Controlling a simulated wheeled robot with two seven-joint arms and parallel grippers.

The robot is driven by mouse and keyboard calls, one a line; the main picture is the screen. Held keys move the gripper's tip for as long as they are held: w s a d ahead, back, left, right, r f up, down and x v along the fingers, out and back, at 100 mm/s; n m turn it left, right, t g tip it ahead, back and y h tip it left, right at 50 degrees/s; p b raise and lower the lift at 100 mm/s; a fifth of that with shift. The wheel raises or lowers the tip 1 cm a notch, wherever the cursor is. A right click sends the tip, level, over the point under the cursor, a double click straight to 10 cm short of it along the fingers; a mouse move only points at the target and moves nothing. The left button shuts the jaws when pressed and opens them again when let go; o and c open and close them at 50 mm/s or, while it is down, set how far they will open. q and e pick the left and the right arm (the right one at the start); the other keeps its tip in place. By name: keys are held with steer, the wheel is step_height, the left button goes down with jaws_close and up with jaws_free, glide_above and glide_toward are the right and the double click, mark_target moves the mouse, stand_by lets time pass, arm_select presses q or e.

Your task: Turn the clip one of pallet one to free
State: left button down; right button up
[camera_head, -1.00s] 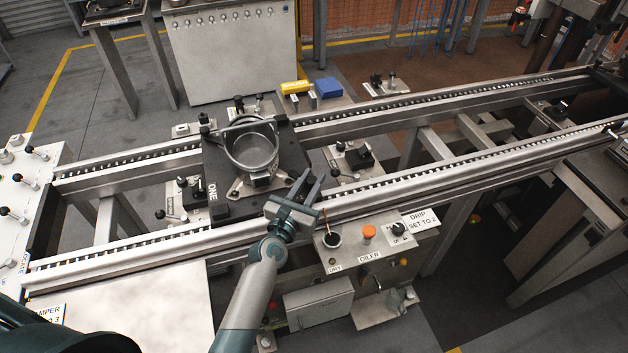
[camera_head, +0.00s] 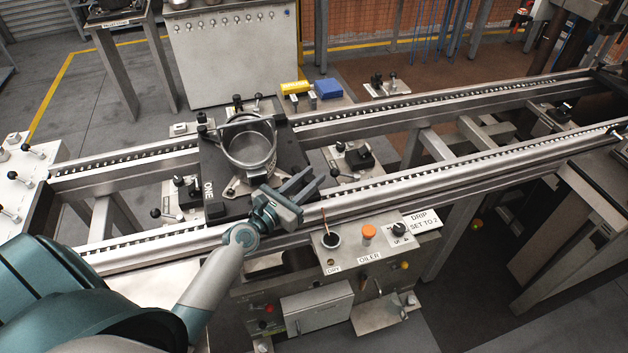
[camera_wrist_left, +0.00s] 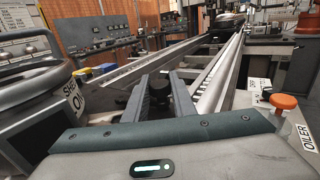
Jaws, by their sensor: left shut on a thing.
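Pallet one (camera_head: 213,160) is a dark plate marked ONE on the rail conveyor. It carries an open round metal shell (camera_head: 250,150), whose side with a label also shows at the left of the left wrist view (camera_wrist_left: 35,85). My left gripper (camera_head: 306,182) is at the pallet's near right corner, beside the shell's foot. A small metal clip (camera_head: 232,188) shows at the shell's near left foot. My right gripper is not in view.
The oiler panel (camera_head: 350,250), with an orange button (camera_head: 369,232) and a black knob (camera_head: 399,229), stands close below the near rail (camera_head: 440,171). Yellow (camera_head: 294,88) and blue (camera_head: 328,88) blocks lie beyond the far rail. The rails to the right are clear.

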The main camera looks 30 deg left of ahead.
arm_select(q)
steer(key=c, duration=1.5)
jaws_free()
steer(key=shift+o, duration=0.2)
steer(key=shift+s, duration=0.35)
steer(key=s, duration=0.3)
steer(key=s+a+b, duration=0.1)
steer(key=s, duration=0.2)
steer(key=shift+a+f, duration=0.15)
steer(key=s+a+b, duration=0.2)
steer(key=s+b, duration=0.2)
steer(key=s, duration=0.6)
steer(key=shift+s, duration=0.15)
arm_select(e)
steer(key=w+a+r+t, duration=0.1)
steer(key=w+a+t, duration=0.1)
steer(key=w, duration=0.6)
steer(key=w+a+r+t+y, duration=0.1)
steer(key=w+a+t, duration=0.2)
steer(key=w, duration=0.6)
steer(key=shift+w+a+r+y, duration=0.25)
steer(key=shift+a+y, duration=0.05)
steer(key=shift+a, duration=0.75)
